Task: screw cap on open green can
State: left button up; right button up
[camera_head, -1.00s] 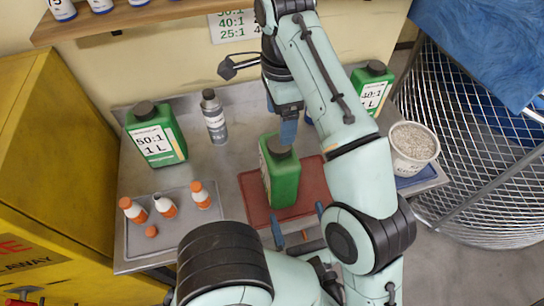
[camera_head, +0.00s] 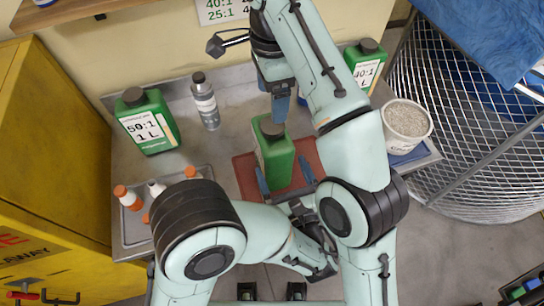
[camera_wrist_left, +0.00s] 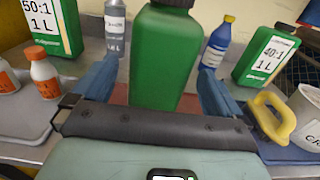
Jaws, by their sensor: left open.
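The green can (camera_head: 275,163) stands upright on a red mat (camera_head: 243,176) in the middle of the bench. A dark cap (camera_head: 271,129) shows at its top; how tightly it sits cannot be told. My left gripper (camera_head: 284,177) is open, with one blue finger on each side of the can's lower part. The left wrist view shows the can (camera_wrist_left: 158,60) between the fingers, with gaps on both sides. My right gripper (camera_head: 281,104) points down just behind and above the cap. Its fingers overlap in the picture, so its opening and any contact are hidden.
Other green cans stand at left (camera_head: 148,123) and back right (camera_head: 366,66). A grey bottle (camera_head: 206,102) stands behind. Small orange-capped bottles (camera_head: 128,198) stand on a tray at left, partly hidden by my arm. A bucket of granules (camera_head: 407,122) stands at right, beside a wire basket (camera_head: 470,130).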

aim_at(272, 125)
pick_arm(q)
jog(key=x, duration=0.6)
jog(key=shift+w+a, duration=0.1)
jog(key=shift+w, duration=0.3)
grip_shut()
pick_arm(e)
jog(key=n, duration=2.2)
jog(key=shift+n, duration=0.3)
jog(key=shift+f, duration=0.15)
jog(key=shift+f, duration=3.9)
